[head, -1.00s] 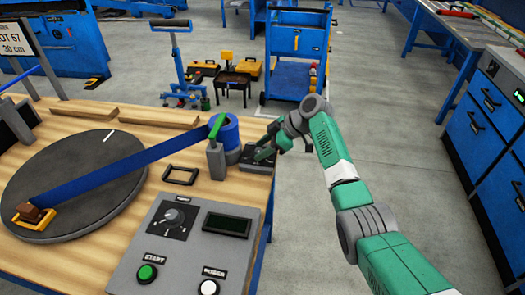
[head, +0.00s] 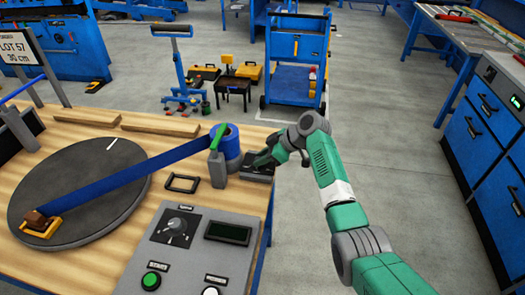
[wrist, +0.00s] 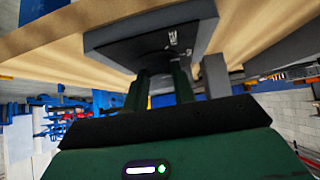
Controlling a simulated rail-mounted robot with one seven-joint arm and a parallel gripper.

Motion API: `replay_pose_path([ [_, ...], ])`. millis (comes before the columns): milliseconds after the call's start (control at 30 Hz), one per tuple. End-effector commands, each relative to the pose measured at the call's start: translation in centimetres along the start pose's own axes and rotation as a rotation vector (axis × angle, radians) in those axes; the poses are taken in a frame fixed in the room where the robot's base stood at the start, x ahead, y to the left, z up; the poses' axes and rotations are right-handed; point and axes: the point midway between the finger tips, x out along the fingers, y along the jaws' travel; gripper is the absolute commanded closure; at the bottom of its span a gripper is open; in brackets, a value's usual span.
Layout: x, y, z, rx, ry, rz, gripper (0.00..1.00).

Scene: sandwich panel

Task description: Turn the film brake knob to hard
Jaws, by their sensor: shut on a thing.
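My gripper (head: 262,161) is at the small dark control box (head: 250,176) on the right edge of the bench, beside the blue film roll. In the wrist view, my two dark green fingers (wrist: 162,88) reach to the dark face of the box (wrist: 203,46) and are shut on the film brake knob there. The knob itself is mostly hidden by the fingers. Small white marks show on the face beside the fingers, too blurred to read.
Blue film runs to a round grey turntable (head: 50,175). A grey panel (head: 175,262) with a dial and buttons is in front. Floor right of the bench is clear.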

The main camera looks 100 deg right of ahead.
Motion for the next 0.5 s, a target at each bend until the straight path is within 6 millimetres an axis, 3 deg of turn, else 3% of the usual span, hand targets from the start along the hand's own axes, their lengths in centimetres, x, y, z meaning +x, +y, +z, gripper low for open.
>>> replay_pose_path([
  [500, -0.27, -0.77, -0.59, 0.336, -0.003, 0.334, 0.96],
])
